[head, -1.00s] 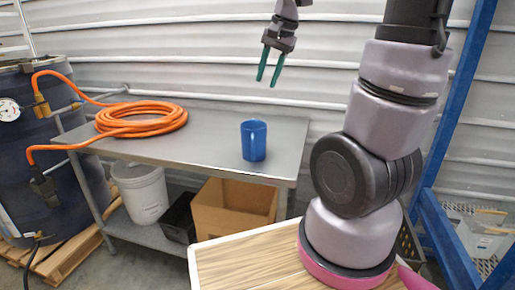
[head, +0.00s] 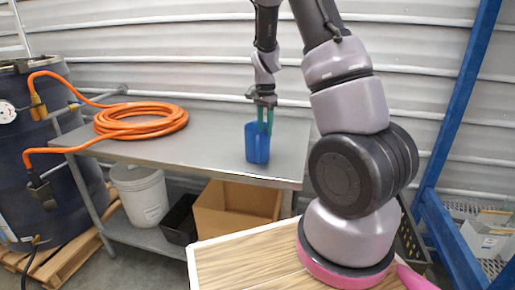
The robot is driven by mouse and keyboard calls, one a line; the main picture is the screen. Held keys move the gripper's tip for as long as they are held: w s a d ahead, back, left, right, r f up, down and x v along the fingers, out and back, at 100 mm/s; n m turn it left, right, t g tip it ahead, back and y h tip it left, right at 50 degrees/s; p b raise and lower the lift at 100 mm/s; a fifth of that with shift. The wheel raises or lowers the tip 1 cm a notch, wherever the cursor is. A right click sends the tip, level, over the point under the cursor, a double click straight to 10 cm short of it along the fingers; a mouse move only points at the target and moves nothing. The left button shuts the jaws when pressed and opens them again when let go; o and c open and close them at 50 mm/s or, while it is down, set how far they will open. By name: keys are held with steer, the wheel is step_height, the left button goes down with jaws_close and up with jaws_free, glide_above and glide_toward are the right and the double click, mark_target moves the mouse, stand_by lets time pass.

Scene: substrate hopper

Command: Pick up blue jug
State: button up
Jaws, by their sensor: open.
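The blue jug (head: 257,147) stands upright on the grey metal table (head: 205,150), near its right end. My gripper (head: 265,130) points straight down at the jug, with its green fingers apart. The fingertips overlap the jug's upper part in the head view. I cannot tell whether a finger is inside the jug or in front of it, or whether they touch.
A coiled orange hose (head: 140,120) lies on the table's left part and runs to a dark drum (head: 45,190). Under the table are a white bucket (head: 140,195), a black bin (head: 180,222) and a cardboard box (head: 235,208). A blue post (head: 460,110) stands at right.

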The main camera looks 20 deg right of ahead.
mark_target(265, 137)
steer(key=shift+f, duration=3.15)
jaws_close()
steer(key=shift+s, duration=0.1)
